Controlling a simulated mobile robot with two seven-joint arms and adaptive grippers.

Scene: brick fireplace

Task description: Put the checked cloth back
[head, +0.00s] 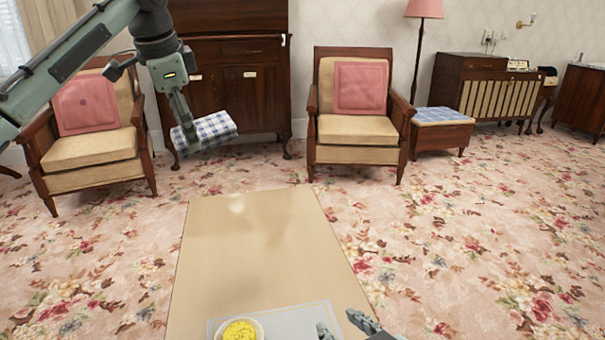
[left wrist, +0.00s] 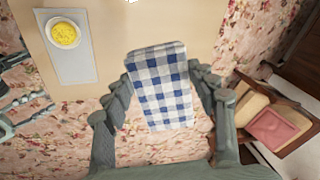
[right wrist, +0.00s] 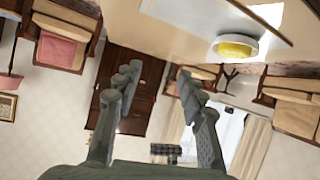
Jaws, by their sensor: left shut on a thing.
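The blue and white checked cloth (head: 208,132) is a folded bundle held up in the air in the head view, in front of the dark wooden cabinet. My left gripper (head: 190,128) is shut on it. In the left wrist view the cloth (left wrist: 160,88) sits between the two fingers, with the table behind it. My right gripper (head: 345,328) is at the bottom edge of the head view, beside the grey mat. In the right wrist view its fingers (right wrist: 158,85) are wide apart with nothing between them.
A long tan table (head: 250,240) stands in front of me, mostly bare. A bowl of yellow food (head: 240,330) is on a grey mat (head: 300,314) at its near end. Two armchairs (head: 358,132) (head: 90,148), a cabinet (head: 235,85) and a blue-topped stool (head: 442,130) stand behind.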

